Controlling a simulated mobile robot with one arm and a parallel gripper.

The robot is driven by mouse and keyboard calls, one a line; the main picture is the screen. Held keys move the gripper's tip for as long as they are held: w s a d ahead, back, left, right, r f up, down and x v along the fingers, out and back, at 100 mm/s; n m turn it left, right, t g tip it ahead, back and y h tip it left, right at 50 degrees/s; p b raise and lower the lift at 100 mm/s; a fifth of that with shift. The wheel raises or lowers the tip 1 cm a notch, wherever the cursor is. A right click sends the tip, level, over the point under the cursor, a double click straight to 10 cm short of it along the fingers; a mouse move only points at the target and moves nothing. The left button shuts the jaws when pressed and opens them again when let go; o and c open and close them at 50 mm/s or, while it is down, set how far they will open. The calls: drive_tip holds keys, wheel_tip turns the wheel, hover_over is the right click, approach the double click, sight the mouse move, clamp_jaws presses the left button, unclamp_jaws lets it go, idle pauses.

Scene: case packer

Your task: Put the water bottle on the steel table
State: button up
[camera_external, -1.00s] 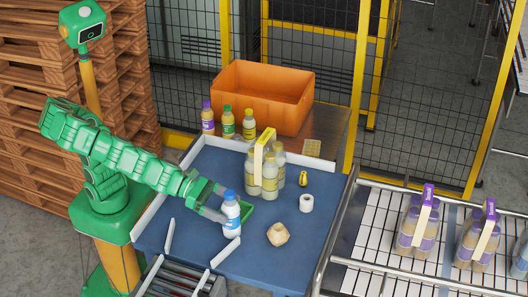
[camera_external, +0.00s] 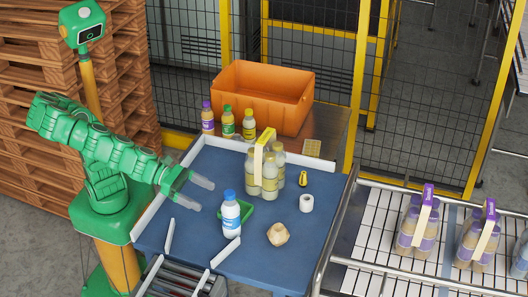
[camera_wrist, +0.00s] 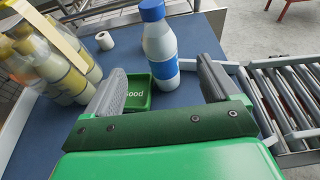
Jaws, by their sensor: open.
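The water bottle (camera_external: 231,214), white with a blue cap and blue label, stands upright on the blue tabletop (camera_external: 190,235), in front of a small green tray (camera_external: 249,209). My gripper (camera_external: 206,196) is open and empty, to the left of the bottle and apart from it. In the wrist view the bottle (camera_wrist: 160,50) stands ahead, between the two grey fingers and beyond them. The steel table (camera_external: 333,127) is behind the blue one, at the back.
An orange crate (camera_external: 262,97) and several small bottles (camera_external: 228,123) stand on the steel table. A yellow-handled bottle pack (camera_external: 268,175), a white roll (camera_external: 306,203) and a beige lump (camera_external: 278,235) are on the blue table. A roller conveyor (camera_external: 180,280) is in front.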

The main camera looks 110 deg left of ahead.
sight(230, 210)
idle(0.3)
drive_tip(key=shift+w+f+n+g+y, duration=0.2)
drive_tip(key=shift+w+f+n+y, duration=0.5)
drive_tip(key=shift+w, duration=0.95)
drive_tip(key=shift+w+f+n+g+y, duration=0.2)
drive_tip(key=shift+w+f+n+y, duration=0.4)
drive_tip(key=shift+w+y, duration=0.85)
drive_tip(key=shift+w+f+n+g+y, duration=0.3)
drive_tip(key=shift+w+n+y, duration=0.55)
drive_tip(key=shift+w, duration=1)
drive_tip(key=shift+c, duration=0.3)
